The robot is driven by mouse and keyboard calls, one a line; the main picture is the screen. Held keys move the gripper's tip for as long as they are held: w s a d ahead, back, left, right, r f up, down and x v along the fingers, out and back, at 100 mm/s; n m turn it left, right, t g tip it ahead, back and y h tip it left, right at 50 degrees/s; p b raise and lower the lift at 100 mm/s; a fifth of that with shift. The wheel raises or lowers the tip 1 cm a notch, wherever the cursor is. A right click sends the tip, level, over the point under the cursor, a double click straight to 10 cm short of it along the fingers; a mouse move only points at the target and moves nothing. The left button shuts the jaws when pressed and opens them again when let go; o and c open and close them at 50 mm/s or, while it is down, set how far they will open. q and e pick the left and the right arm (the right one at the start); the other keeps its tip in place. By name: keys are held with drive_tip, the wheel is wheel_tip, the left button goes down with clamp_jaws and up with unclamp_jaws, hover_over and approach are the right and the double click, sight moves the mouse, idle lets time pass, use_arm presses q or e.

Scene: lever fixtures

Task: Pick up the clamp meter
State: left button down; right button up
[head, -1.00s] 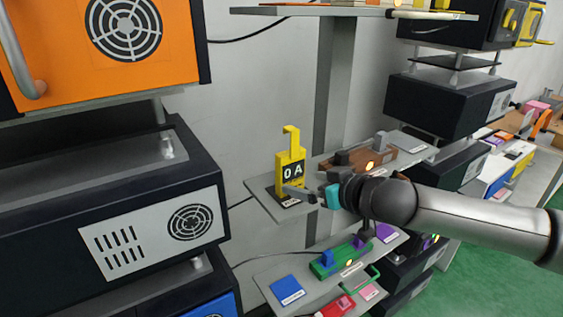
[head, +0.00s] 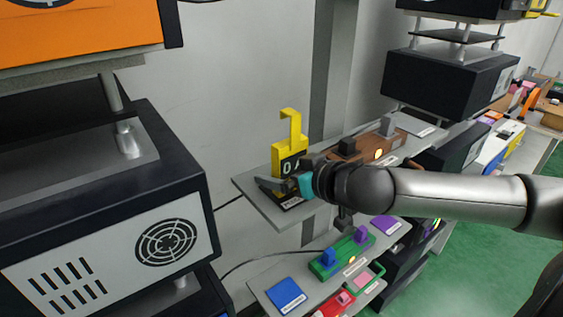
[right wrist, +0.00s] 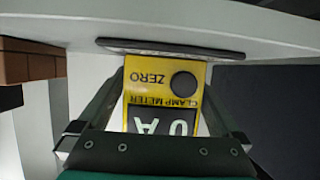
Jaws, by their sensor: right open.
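The yellow clamp meter (head: 290,137) with its hooked top stands upright on the left end of a grey shelf (head: 246,186). My right gripper (head: 270,186) is at the meter's lower front in the head view and hides part of it. In the right wrist view, the meter's face (right wrist: 160,88), with ZERO, a dark round knob and part of a display, shows upside down between the two fingers of my open right gripper (right wrist: 160,105). I cannot tell whether the fingers touch its sides. My left gripper is not in view.
A brown fixture (head: 372,146) stands on the same shelf to the right. A large black box (head: 120,230) fills the left side.

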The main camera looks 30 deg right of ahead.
drive_tip(key=shift+a, duration=0.15)
drive_tip(key=shift+s, duration=0.15)
drive_tip(key=shift+c, duration=1.9)
drive_tip(key=c, duration=0.3)
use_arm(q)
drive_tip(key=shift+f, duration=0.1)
use_arm(e)
drive_tip(key=c, duration=0.6)
